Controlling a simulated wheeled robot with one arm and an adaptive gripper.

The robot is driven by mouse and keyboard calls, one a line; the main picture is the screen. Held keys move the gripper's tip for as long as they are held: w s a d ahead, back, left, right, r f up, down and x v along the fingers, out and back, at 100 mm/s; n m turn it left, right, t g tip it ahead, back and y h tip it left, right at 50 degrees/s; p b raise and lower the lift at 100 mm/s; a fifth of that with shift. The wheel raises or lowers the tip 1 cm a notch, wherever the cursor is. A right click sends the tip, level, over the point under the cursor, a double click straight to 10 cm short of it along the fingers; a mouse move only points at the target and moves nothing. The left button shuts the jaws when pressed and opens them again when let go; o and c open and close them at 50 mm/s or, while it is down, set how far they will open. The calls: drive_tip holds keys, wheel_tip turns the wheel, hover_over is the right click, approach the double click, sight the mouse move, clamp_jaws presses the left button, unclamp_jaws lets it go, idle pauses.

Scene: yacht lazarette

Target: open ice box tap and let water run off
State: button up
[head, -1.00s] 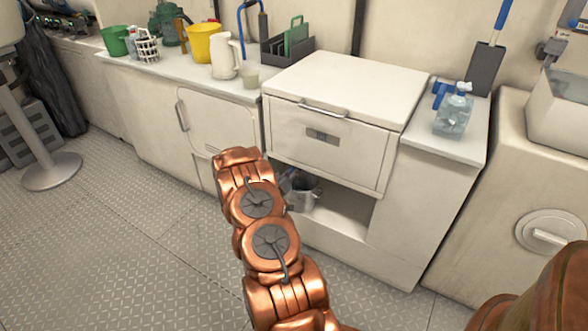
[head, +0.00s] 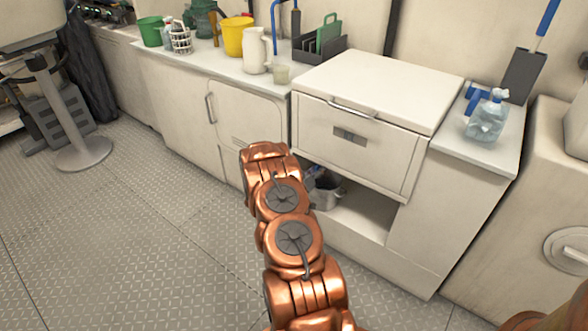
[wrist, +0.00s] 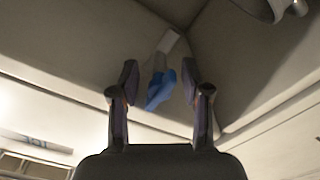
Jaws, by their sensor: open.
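The white ice box (head: 380,85) stands in the counter, with a front panel and handle above an open niche. In the wrist view, a tap with a blue lever (wrist: 161,91) and a pale body (wrist: 169,42) shows in a corner of pale panels. My gripper (wrist: 159,72) is open, with its two fingers apart on either side of the blue lever in the picture. I cannot tell whether they touch it. In the head view my copper arm hides the gripper and the tap. A metal bucket (head: 328,192) sits in the niche, partly behind my arm.
An upside-down label (wrist: 36,140) shows in the wrist view. A yellow bucket (head: 232,37), a white jug (head: 256,52) and a cup (head: 282,74) stand on the left counter. A clear bottle (head: 487,122) stands at right.

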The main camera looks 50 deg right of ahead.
drive_tip(key=shift+b, duration=0.3)
drive_tip(key=shift+f+m+b, duration=0.15)
drive_tip(key=shift+m+b, duration=0.45)
drive_tip(key=shift+b, duration=0.25)
drive_tip(key=m+b, duration=0.4)
drive_tip(key=b, duration=0.2)
drive_tip(key=shift+m+b, duration=0.5)
drive_tip(key=shift+b, duration=0.05)
